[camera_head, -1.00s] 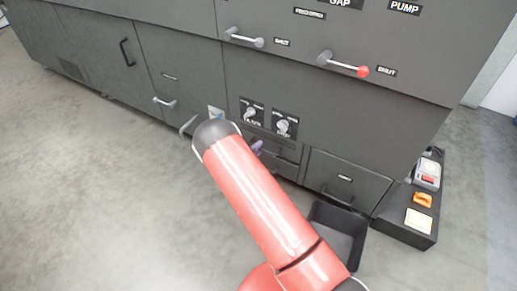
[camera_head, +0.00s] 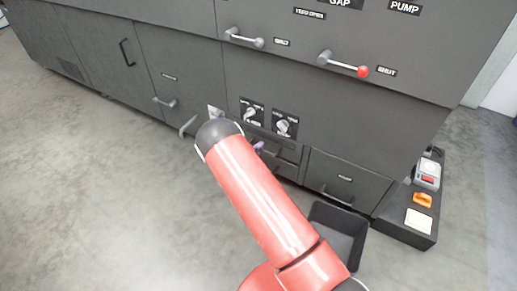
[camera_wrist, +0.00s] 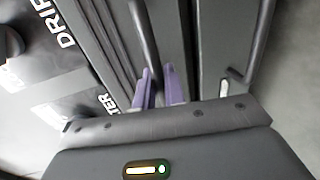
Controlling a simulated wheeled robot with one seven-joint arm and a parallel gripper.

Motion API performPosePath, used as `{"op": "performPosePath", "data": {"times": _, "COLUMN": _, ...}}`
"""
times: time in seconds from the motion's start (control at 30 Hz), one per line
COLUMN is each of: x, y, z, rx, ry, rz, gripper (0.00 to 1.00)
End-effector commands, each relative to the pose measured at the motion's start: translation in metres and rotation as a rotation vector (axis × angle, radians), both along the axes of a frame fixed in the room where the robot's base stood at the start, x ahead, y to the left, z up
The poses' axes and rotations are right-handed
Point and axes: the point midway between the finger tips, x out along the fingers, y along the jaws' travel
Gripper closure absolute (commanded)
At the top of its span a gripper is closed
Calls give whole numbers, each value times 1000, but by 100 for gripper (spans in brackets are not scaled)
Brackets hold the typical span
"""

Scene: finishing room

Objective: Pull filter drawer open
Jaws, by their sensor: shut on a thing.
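My gripper (camera_wrist: 160,88) is shut on a dark bar handle (camera_wrist: 144,32), with its purple fingertips on either side of the bar. The grey drawer front (camera_wrist: 172,30) lies behind the handle in the wrist view. In the head view a sliver of purple finger (camera_head: 259,147) shows beside my red arm, low on the dark machine (camera_head: 340,110). My arm hides most of the drawer there, so I cannot tell how far it stands out. A label ending in "TER" (camera_wrist: 110,104) is beside it in the wrist view.
Two knobs (camera_head: 284,125) sit above the drawer. Another drawer (camera_head: 345,178) is to its right, with an open black bin (camera_head: 340,232) on the floor before it. The floor at the left is clear.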

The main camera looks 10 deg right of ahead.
Motion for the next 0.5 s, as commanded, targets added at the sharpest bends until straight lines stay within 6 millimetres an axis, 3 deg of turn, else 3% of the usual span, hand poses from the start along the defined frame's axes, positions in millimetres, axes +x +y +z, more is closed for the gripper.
{"op": "performPosePath", "data": {"times": 0.27, "x": -22, "y": 20, "z": -2, "rx": 2, "ry": 3, "rz": 3, "gripper": 100}}
{"op": "performPosePath", "data": {"times": 0.5, "x": -67, "y": 57, "z": -3, "rx": 0, "ry": 4, "rz": 5, "gripper": 100}}
